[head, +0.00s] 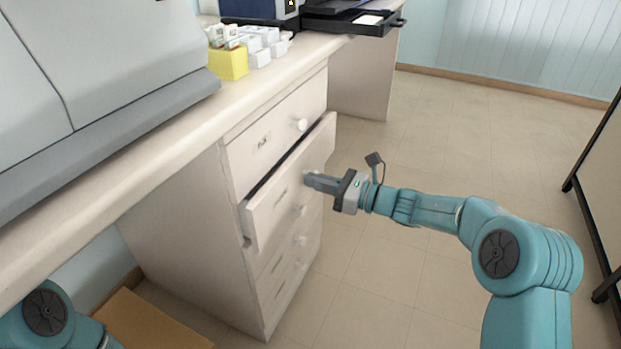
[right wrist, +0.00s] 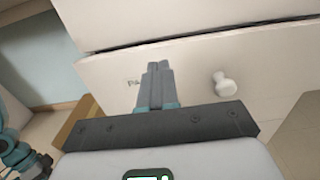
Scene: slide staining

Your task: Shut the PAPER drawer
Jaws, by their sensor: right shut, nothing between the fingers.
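The drawer (head: 268,205), second from the top in the cream cabinet, stands a little open, with a dark gap above its front. In the right wrist view its front (right wrist: 190,78) carries a partly hidden label that begins "PA" and a white round knob (right wrist: 224,84). My right gripper (head: 310,180) is shut and empty, its fingertips at the drawer front beside the knob. In the right wrist view the fingers (right wrist: 157,68) lie between label and knob; I cannot tell whether they touch. My left gripper is out of view; only part of my left arm shows.
The top drawer (head: 283,125) and the lower drawers (head: 285,270) look shut. The countertop (head: 180,145) above holds a yellow box (head: 228,63), white boxes (head: 262,50) and a large grey machine (head: 100,70). The tiled floor (head: 400,290) right of the cabinet is clear.

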